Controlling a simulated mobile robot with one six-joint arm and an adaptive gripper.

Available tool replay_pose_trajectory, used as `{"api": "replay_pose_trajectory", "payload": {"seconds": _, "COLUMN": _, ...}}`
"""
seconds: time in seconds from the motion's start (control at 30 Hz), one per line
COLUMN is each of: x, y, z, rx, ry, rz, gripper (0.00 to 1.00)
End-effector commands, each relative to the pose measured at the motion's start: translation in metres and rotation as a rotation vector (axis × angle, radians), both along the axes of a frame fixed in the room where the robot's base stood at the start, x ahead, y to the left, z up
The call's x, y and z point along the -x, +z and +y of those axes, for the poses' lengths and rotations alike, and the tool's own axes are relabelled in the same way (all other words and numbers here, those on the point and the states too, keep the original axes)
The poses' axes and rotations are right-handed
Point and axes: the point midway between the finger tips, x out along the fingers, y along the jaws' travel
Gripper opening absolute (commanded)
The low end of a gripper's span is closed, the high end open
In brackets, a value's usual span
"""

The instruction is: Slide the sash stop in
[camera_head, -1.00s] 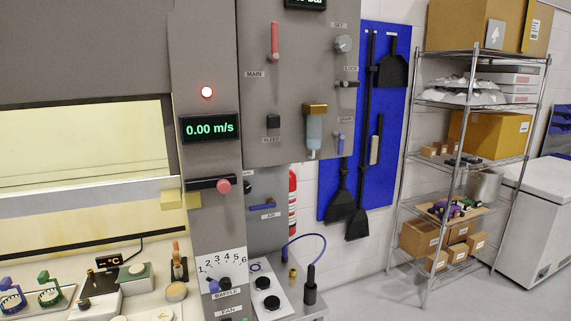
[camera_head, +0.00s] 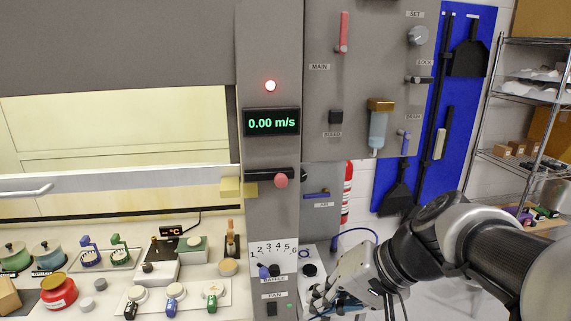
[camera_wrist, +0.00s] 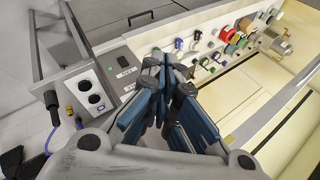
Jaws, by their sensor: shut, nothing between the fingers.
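The sash stop shows in the head view as a dark horizontal bar (camera_head: 259,174) with a round red knob (camera_head: 280,181) near its right end. It is on the grey pillar (camera_head: 270,213), below the green 0.00 m/s display. Yellow blocks (camera_head: 230,187) sit beside the bar's left end, at the right end of the sash rail. My gripper (camera_head: 322,300) is low at the right, below the knob and apart from it. In the wrist view my gripper's fingers (camera_wrist: 160,68) are together with nothing between them. I cannot make out the sash stop in the wrist view.
The bench at left holds pots, a red jar (camera_head: 58,291) and several small knobbed items. A dial numbered 1 to 6 (camera_head: 272,252) and a fan switch (camera_head: 272,309) are low on the pillar. A control panel with a red lever (camera_head: 343,33) juts out at upper right.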

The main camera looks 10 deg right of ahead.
Motion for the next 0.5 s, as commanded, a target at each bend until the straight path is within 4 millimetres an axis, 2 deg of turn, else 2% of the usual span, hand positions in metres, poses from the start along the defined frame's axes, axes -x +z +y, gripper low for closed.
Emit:
{"api": "replay_pose_trajectory", "payload": {"seconds": 0.03, "x": -0.031, "y": 0.026, "z": -0.015, "rx": -0.106, "ry": -0.051, "rz": -0.018, "gripper": 0.0}}
{"api": "replay_pose_trajectory", "payload": {"seconds": 0.1, "x": -0.067, "y": 0.064, "z": -0.032, "rx": -0.248, "ry": -0.09, "rz": -0.081, "gripper": 0.0}}
{"api": "replay_pose_trajectory", "payload": {"seconds": 0.2, "x": -0.109, "y": 0.105, "z": -0.068, "rx": -0.407, "ry": -0.146, "rz": -0.192, "gripper": 0.0}}
{"api": "replay_pose_trajectory", "payload": {"seconds": 0.3, "x": -0.136, "y": 0.134, "z": -0.103, "rx": -0.509, "ry": -0.19, "rz": -0.298, "gripper": 0.0}}
{"api": "replay_pose_trajectory", "payload": {"seconds": 0.4, "x": -0.15, "y": 0.15, "z": -0.127, "rx": -0.564, "ry": -0.219, "rz": -0.374, "gripper": 0.0}}
{"api": "replay_pose_trajectory", "payload": {"seconds": 0.5, "x": -0.156, "y": 0.157, "z": -0.138, "rx": -0.588, "ry": -0.23, "rz": -0.41, "gripper": 0.0}}
